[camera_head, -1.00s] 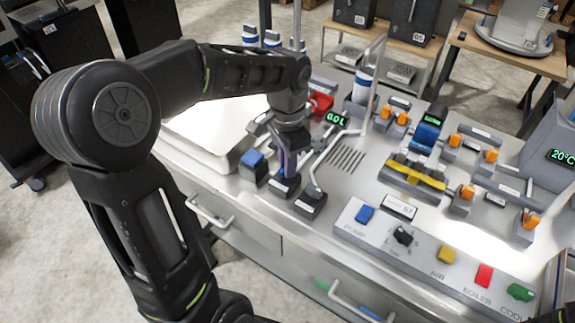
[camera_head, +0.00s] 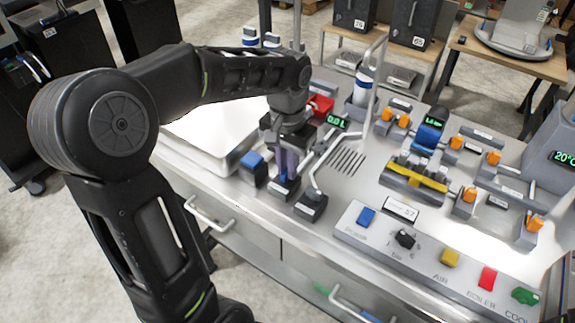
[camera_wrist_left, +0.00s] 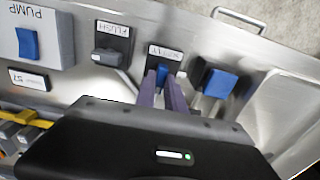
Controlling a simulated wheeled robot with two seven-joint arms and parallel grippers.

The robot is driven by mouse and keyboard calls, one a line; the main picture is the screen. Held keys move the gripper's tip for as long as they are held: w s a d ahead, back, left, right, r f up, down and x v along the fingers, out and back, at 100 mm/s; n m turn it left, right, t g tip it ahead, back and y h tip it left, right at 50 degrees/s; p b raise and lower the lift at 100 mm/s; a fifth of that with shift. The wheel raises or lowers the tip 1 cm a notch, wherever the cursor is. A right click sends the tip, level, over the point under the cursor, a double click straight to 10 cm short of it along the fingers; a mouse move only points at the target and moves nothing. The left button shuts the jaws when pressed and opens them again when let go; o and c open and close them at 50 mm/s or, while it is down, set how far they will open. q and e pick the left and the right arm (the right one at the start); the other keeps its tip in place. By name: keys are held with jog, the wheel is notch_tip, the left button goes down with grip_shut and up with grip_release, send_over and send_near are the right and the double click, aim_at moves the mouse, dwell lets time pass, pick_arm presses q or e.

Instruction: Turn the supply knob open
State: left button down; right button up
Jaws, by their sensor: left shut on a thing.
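The supply knob (camera_wrist_left: 162,73) is blue and sits on a dark labelled plate in the left wrist view. My left gripper (camera_head: 286,174) points down over it at the counter's front left, and its two purple-grey fingers (camera_wrist_left: 163,84) are shut on the knob from both sides. In the head view the fingers hide most of the knob, and only its dark base (camera_head: 284,189) shows below them. I cannot read the knob's exact angle. My right gripper is not in view.
A blue-topped block (camera_head: 251,162) stands close to the left of the gripper, and the grey flush lever (camera_head: 311,206) close to the right. A thin bent pipe (camera_head: 322,165) rises beside it. A button panel (camera_head: 430,258) lies along the front right. A white tray (camera_head: 205,145) is at left.

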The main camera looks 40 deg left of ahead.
pick_arm(q)
jog(key=c, duration=1.4)
grip_release()
jog(key=shift+c, duration=0.2)
jog(key=shift+r, duration=3.9)
